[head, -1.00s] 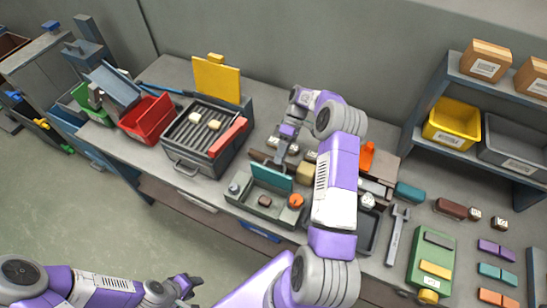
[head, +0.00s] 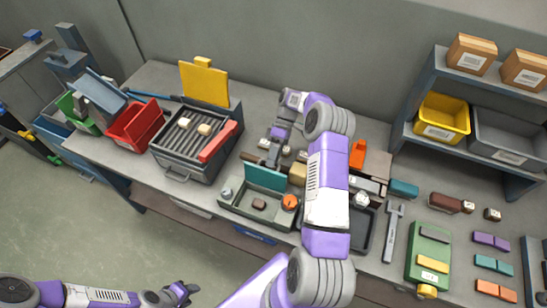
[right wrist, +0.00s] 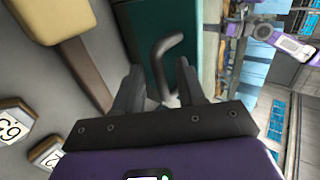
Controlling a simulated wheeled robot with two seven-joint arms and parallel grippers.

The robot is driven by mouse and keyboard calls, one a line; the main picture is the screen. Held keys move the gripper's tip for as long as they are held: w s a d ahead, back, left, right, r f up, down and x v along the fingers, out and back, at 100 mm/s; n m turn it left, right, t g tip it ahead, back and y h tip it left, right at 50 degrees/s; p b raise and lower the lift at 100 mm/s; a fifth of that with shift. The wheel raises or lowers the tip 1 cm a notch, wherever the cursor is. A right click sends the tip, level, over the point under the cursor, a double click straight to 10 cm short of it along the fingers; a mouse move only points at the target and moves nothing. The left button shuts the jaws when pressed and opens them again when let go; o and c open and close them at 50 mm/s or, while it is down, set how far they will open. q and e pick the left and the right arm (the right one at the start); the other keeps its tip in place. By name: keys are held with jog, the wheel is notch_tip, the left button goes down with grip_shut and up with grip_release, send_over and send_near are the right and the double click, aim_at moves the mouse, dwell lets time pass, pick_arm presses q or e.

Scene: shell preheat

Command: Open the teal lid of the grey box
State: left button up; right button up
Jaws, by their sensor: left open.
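The grey box (head: 252,217) stands on the bench in the head view, with its inside showing. Its teal lid (head: 265,178) stands raised, about upright, at the box's back edge. A brown block (head: 259,204) lies inside. My right gripper (head: 271,160) is just behind the lid. In the right wrist view, its two fingers (right wrist: 160,90) are apart, with a grey bent handle (right wrist: 165,50) on the teal lid (right wrist: 187,88) seen between and beyond them; contact cannot be told. My left gripper (head: 184,292) is open and empty, low in front of the bench.
A grill-like unit (head: 183,172) with a raised yellow panel (head: 204,84) stands left of the box. A dark tray (head: 364,232) and a wrench (head: 392,234) lie to the right. Small numbered blocks and a tan-headed mallet-like tool (right wrist: 45,20) lie behind the box.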

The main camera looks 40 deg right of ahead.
jog(key=v, duration=0.7)
jog(key=shift+d+r, duration=0.2)
jog(key=shift+r, duration=0.1)
dwell(0.8)
